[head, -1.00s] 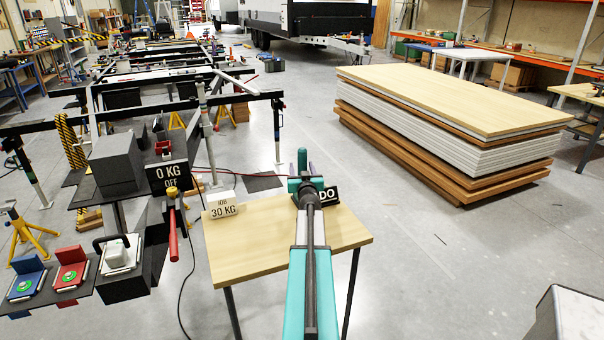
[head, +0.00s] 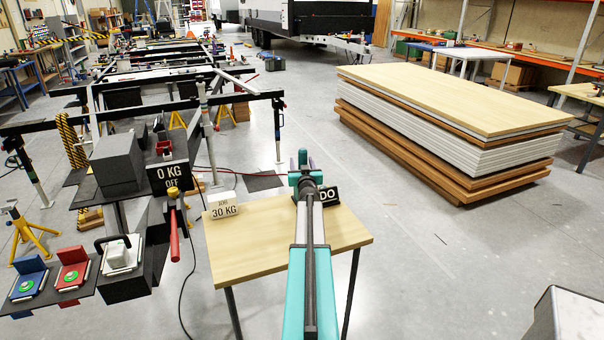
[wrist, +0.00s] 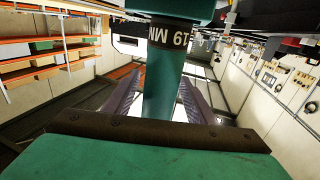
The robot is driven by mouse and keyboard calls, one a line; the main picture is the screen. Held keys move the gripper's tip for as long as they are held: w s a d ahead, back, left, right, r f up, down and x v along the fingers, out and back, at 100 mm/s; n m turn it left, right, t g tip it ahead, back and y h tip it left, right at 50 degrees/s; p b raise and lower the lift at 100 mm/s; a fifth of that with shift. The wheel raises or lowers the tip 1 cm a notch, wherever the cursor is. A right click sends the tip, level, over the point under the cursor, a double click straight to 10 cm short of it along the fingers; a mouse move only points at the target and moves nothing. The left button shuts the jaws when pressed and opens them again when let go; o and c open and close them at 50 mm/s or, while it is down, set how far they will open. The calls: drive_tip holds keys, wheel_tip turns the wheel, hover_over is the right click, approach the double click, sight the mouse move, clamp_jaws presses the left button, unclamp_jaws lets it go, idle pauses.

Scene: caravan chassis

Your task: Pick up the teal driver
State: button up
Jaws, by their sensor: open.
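The teal driver (wrist: 165,85) shows in the wrist view as a teal shaft with a wider teal top and a dark collar marked "19 MM". It runs between the two purple-grey fingers of my gripper (wrist: 163,105), with one finger on each side. The fingers are open; I cannot tell whether either touches the shaft. In the head view my gripper (head: 303,163) is above the far part of the small wooden table. A teal upright piece there looks like the driver (head: 302,157), but my arm hides most of that spot.
The wooden table (head: 240,250) carries a white "30 KG" sign (head: 224,206) and a black sign (head: 330,196) partly behind my arm. A dark rig with a "0 KG OFF" display (head: 168,176) stands left. A panel stack (head: 450,110) stands right; floor between is clear.

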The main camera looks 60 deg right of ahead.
drive_tip(key=shift+w+d, duration=0.15)
drive_tip(key=shift+d, duration=0.05)
idle(0.5)
clamp_jaws()
